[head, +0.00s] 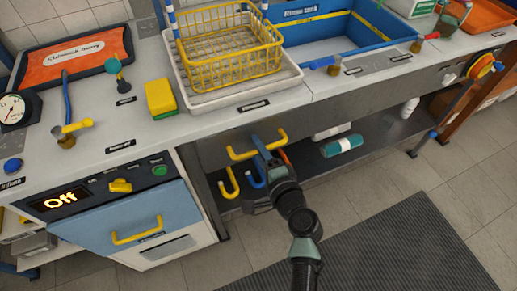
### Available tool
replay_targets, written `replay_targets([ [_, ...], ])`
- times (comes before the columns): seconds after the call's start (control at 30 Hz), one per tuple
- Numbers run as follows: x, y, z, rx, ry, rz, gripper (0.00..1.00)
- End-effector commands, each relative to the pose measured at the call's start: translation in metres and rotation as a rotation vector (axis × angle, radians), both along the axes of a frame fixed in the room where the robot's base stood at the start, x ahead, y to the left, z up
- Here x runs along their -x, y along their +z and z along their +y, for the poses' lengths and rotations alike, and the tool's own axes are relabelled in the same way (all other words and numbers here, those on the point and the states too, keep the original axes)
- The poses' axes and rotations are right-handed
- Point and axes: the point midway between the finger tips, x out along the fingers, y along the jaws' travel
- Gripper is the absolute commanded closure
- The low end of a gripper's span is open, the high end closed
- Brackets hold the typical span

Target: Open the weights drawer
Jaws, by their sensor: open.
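A yellow bar handle (241,153) is on the front of a grey drawer panel (215,150) under the counter, left of centre. I cannot read a label that marks it as the weights drawer. The panel appears flush with the counter front. My gripper (262,150) is right at this handle, with its fingers overlapping the bar in the picture. It is open; I cannot tell whether a finger touches the bar. My gripper and arm hide part of the handle and the area below it.
A blue-fronted unit (176,208) with a yellow handle and an "Off" display stands at left. A teal bottle (342,146) lies on the lower shelf. A yellow basket (228,55) stands above. Floor in front is clear.

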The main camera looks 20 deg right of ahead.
Motion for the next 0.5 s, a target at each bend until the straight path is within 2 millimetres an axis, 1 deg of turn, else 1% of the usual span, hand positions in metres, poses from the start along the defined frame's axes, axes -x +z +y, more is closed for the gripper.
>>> replay_targets([
  [0.27,-0.0016,0.0002,0.0002,0.001,0.000,0.000,0.53],
  [0.3,-0.0016,0.0002,0.0002,0.001,0.000,0.000,0.60],
  [0.47,-0.0014,0.0001,0.0001,0.001,0.000,0.000,0.89],
  [0.5,-0.0014,0.0001,0.0001,0.001,0.000,0.000,0.96],
])
